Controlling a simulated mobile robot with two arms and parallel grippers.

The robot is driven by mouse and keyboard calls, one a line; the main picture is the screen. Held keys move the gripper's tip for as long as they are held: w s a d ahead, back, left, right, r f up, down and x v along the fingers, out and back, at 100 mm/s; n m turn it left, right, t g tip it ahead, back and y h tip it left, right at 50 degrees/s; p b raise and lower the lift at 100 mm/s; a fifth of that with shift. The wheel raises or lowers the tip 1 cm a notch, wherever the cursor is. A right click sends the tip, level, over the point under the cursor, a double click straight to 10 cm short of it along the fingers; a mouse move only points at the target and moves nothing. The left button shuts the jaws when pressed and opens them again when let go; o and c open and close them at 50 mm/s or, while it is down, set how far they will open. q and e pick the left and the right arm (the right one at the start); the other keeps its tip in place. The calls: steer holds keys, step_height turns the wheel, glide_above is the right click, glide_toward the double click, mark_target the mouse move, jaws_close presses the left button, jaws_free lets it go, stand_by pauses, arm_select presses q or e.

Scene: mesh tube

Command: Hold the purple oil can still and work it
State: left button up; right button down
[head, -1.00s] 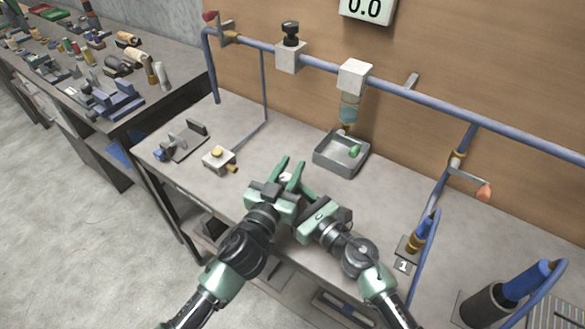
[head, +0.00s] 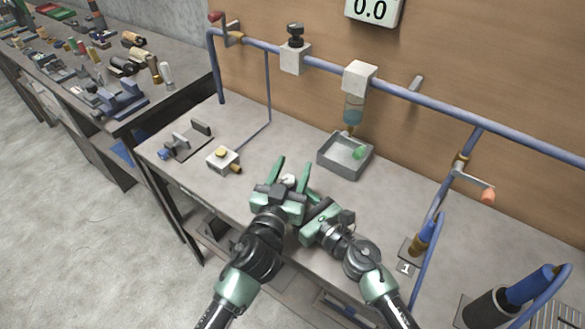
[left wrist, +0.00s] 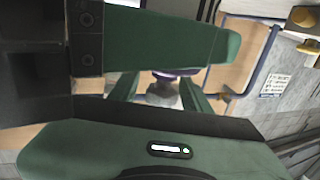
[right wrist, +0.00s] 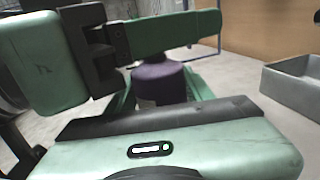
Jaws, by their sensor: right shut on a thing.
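The purple oil can (right wrist: 160,84) shows in the right wrist view as a dark purple body between the fingers of my right gripper (right wrist: 160,95), which is shut on it. In the head view, my right gripper (head: 311,210) is partly covered and its fingertips are hidden. My left gripper (head: 292,166) is open, its two green fingers spread on either side of a small whitish part. In the left wrist view, a purple piece (left wrist: 176,73) and a grey part lie between the left fingers. I cannot tell whether they touch the can.
A grey tray (head: 325,158) with a green item stands behind the grippers. A small white block with a yellow knob (head: 222,153) and a metal fixture (head: 187,140) are at left. A blue pipe runs along the wall. At right stand a crank and a blue-handled tool.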

arm_select(q)
steer(key=shift+s+a+f, duration=0.1)
steer(key=shift+s+a, duration=0.05)
steer(key=shift+s, duration=0.2)
steer(key=v, duration=1.1)
steer(key=shift+s, duration=0.15)
steer(key=shift+w+a+m+g+h, duration=1.7)
steer(key=shift+m+g+h, duration=1.1)
steer(key=shift+h, duration=1.1)
steer(key=x, duration=1.1)
steer(key=shift+r, duration=0.3)
